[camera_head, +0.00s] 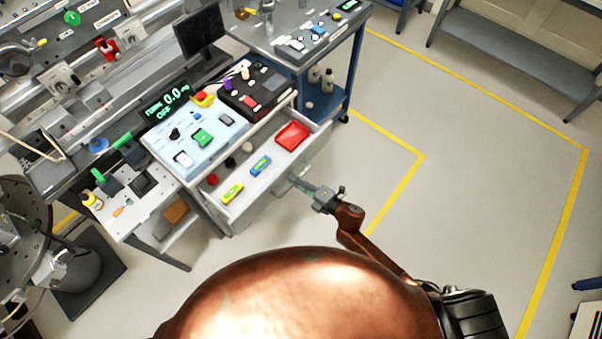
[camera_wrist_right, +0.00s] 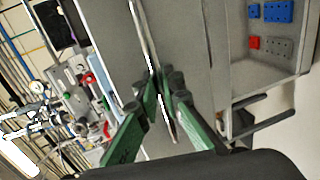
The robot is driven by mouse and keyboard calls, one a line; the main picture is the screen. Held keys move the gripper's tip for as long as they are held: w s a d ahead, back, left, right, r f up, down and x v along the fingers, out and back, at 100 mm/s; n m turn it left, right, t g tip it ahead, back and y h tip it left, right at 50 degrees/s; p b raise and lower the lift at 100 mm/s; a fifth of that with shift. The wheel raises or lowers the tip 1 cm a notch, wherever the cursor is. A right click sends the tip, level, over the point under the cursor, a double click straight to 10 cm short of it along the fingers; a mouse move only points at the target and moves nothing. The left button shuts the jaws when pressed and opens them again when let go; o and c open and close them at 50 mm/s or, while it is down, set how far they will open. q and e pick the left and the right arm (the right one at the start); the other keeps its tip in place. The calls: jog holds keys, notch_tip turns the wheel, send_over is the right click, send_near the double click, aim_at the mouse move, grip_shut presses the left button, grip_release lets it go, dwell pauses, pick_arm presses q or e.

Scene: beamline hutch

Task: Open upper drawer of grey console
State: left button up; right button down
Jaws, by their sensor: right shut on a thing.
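The grey console (camera_head: 233,142) stands left of centre in the head view, with control panels on top. Its upper drawer (camera_head: 227,211) is pulled out, its inside visible from above. A red tray (camera_head: 292,135), a blue item (camera_head: 261,166) and a yellow-green item (camera_head: 232,192) lie in it. My right gripper (camera_head: 310,189) is at the drawer's front. In the wrist view its green fingers (camera_wrist_right: 160,105) are closed around a thin pale bar (camera_wrist_right: 145,35), the drawer handle. The exact contact is small and partly hidden. My left gripper is out of view.
A blue-framed cart (camera_head: 334,85) stands behind the console. A white side table (camera_head: 135,195) with small tools is at its left. A grey bench (camera_head: 500,50) stands at the back right. The floor right of the drawer is clear, with yellow lines.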

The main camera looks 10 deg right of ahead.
jog(key=shift+s+d, duration=0.3)
jog(key=shift+d, duration=0.05)
jog(key=c, duration=2.1)
grip_release()
jog(key=shift+s, duration=0.1)
jog(key=v, duration=1.1)
jog(key=shift+s+d, duration=0.25)
jog(key=shift+s, duration=0.05)
